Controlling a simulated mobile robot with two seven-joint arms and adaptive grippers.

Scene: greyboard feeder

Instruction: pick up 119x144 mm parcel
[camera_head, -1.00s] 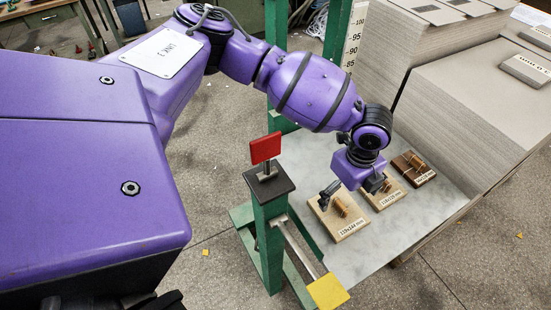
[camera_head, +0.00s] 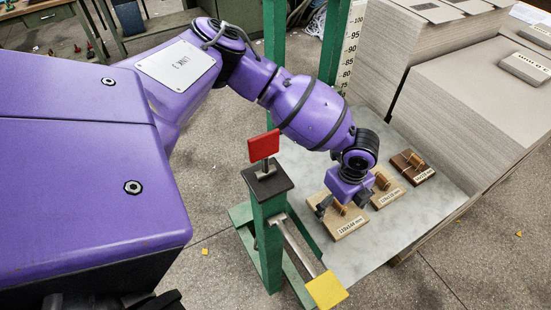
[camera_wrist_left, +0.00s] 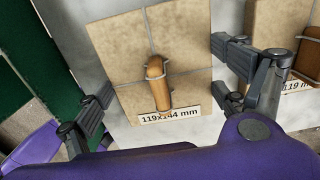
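The 119x144 mm parcel (camera_head: 346,222) is a flat, light tan, tied block with a wooden toggle on top and a printed label. It lies on the pale tabletop, leftmost of the parcels in the head view. In the left wrist view the parcel (camera_wrist_left: 197,50) fills the middle, its label readable at the near edge. My left gripper (camera_head: 343,201) is open above it, with dark fingers on either side of the toggle and nothing between them gripped. The gripper (camera_wrist_left: 163,85) hides part of the parcel in the head view. My right gripper is not in view.
A tan parcel (camera_head: 386,198) and a brown parcel (camera_head: 413,167) lie beside it to the right. Tall greyboard stacks (camera_head: 480,90) stand at the right. A green post (camera_head: 268,235) with red and yellow plates stands left of the tabletop (camera_head: 420,215).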

